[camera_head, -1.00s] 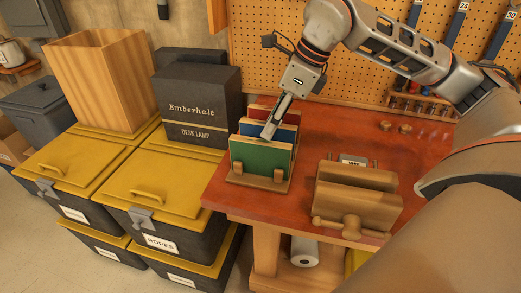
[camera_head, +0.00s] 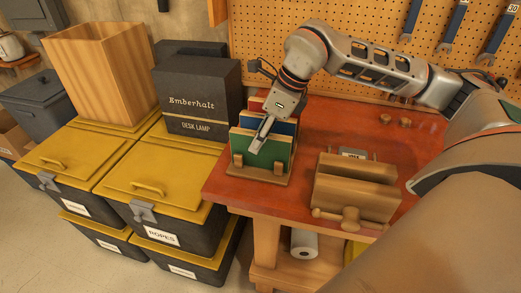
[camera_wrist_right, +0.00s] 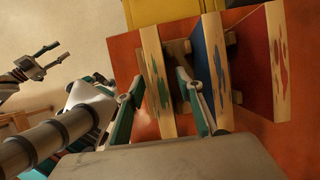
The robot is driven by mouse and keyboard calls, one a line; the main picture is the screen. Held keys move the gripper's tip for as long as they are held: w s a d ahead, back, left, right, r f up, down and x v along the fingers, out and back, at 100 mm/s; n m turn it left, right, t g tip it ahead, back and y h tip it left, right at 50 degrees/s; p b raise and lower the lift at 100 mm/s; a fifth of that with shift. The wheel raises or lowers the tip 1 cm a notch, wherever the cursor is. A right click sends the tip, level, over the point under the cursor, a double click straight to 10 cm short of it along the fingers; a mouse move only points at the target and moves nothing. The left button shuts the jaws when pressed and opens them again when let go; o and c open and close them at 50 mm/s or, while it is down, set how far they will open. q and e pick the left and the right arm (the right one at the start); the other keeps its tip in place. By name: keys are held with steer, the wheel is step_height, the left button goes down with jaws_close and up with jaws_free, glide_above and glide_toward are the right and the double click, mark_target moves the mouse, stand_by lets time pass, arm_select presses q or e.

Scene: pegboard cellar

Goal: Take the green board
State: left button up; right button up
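The green board (camera_head: 272,156) stands upright at the front of a wooden rack (camera_head: 258,178) on the red bench. The blue board (camera_head: 284,127) and the red board (camera_head: 256,105) stand behind it. My right gripper (camera_head: 257,149) is at the green board's top edge. In the right wrist view my right gripper (camera_wrist_right: 160,82) is open, one finger on each side of the green board (camera_wrist_right: 156,75), with small gaps showing. One finger is between the green board and the blue board (camera_wrist_right: 208,60). My left gripper (camera_wrist_right: 42,62) shows only in the wrist view, apart and open.
A wooden vise (camera_head: 355,188) stands right of the rack. A black desk lamp box (camera_head: 197,95) and yellow-lidded bins (camera_head: 160,185) are to the left. A pegboard (camera_head: 390,55) with tools rises behind.

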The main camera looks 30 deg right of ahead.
steer(key=shift+f, duration=0.25)
stand_by(0.4)
jaws_close()
